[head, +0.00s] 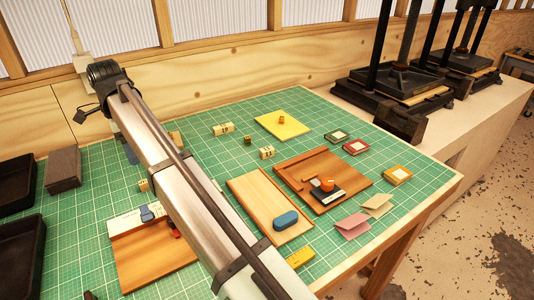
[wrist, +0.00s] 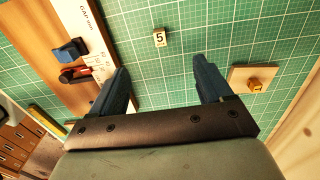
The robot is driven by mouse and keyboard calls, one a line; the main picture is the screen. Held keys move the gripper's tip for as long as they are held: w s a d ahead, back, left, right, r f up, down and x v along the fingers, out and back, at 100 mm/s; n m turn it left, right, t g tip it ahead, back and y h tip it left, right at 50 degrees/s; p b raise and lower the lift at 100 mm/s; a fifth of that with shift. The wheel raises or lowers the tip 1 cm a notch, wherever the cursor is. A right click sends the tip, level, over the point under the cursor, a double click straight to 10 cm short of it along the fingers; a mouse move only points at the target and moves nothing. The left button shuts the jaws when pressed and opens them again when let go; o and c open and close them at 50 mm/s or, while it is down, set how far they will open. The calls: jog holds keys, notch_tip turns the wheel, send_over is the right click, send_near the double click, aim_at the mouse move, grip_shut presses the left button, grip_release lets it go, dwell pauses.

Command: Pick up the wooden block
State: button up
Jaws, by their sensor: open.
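A small pale wooden block marked 5 (wrist: 160,38) lies on the green mat in the wrist view. It appears beyond the fingertips, about midway between them in the picture, and nothing touches it. My gripper (wrist: 163,75) is open and empty, with its two dark blue fingers apart over the mat. In the head view, a small wooden block (head: 143,184) sits left of my arm and looks like the same one. Other small blocks lie right of my arm, including a numbered one (head: 222,129) and another (head: 267,152). My arm hides the gripper in the head view.
A wooden board (head: 150,262) with a white strip, a blue piece and a red piece lies near the block. Black trays (head: 18,250) stand at the left edge. The mat around the block is clear.

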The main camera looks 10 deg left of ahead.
notch_tip(320, 180, up, 2)
jog(key=n, duration=0.6)
send_over(267, 149)
jog(key=f+n, duration=0.2)
jog(key=n, duration=0.1)
jog(key=f+n, duration=0.3)
jog(key=n, duration=0.1)
jog(key=f+n, duration=0.2)
jog(key=n, duration=0.1)
jog(key=shift+s+d+f+n, duration=0.2)
jog(key=shift+s+f+n, duration=0.05)
jog(key=shift+n, duration=0.15)
jog(key=shift+w+a+f, duration=0.1)
jog(key=shift+f, duration=1.45)
jog(key=shift+w+a+f, duration=0.1)
jog(key=shift+f, duration=1.4)
jog(key=c, duration=1.1)
